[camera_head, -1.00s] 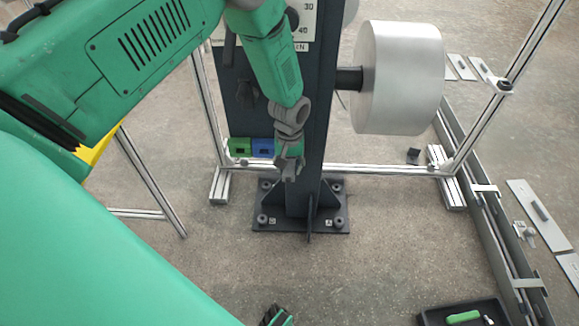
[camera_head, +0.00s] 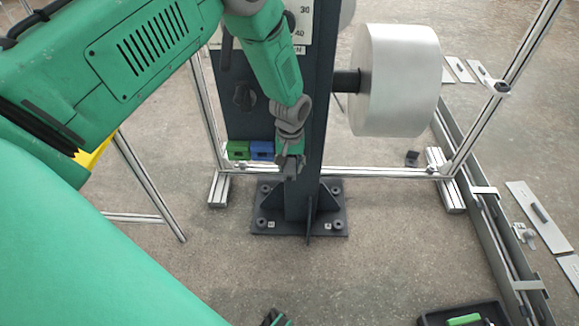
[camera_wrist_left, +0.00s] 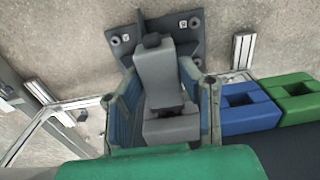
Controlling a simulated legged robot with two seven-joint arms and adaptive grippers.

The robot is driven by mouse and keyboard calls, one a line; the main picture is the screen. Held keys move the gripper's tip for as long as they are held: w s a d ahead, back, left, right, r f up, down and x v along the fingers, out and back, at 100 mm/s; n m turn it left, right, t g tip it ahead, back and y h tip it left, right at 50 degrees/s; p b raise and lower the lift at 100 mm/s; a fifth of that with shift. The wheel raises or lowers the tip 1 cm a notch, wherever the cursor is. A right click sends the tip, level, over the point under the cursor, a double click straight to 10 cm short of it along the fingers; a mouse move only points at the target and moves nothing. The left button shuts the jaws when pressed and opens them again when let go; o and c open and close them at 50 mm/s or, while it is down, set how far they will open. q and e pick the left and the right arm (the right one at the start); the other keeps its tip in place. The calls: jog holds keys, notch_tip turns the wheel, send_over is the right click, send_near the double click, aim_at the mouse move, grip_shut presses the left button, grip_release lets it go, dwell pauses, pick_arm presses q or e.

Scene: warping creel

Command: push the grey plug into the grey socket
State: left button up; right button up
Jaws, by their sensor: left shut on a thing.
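My left gripper (camera_head: 291,168) is at the front of the dark post, low down, with its arm coming from the upper left. In the left wrist view its two fingers (camera_wrist_left: 160,104) are shut on the grey plug (camera_wrist_left: 156,72), a long grey block with a dark end. A grey block in line with the blue and green sockets, the grey socket (camera_wrist_left: 172,130), lies at the plug's near end. The plug's narrow part meets or overlaps it; I cannot tell how deep it sits. In the head view my gripper hides plug and socket.
The blue socket (camera_head: 262,150) and green socket (camera_head: 238,150) sit left of my gripper. A large pale spool (camera_head: 398,80) sticks out from the dark post (camera_head: 310,120) on the right. A floor tray (camera_head: 430,319) is at lower right. Aluminium frame bars stand around.

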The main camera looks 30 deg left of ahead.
pick_arm(q)
jog(key=shift+w+a, duration=0.25)
jog(key=shift+w, duration=0.25)
dwell(0.3)
jog(key=o, duration=1.5)
notch_tip(320, 180, up, 7)
jog(key=p, duration=0.6)
jog(key=shift+r, duration=0.15)
jog(key=shift+f+b, duration=0.3)
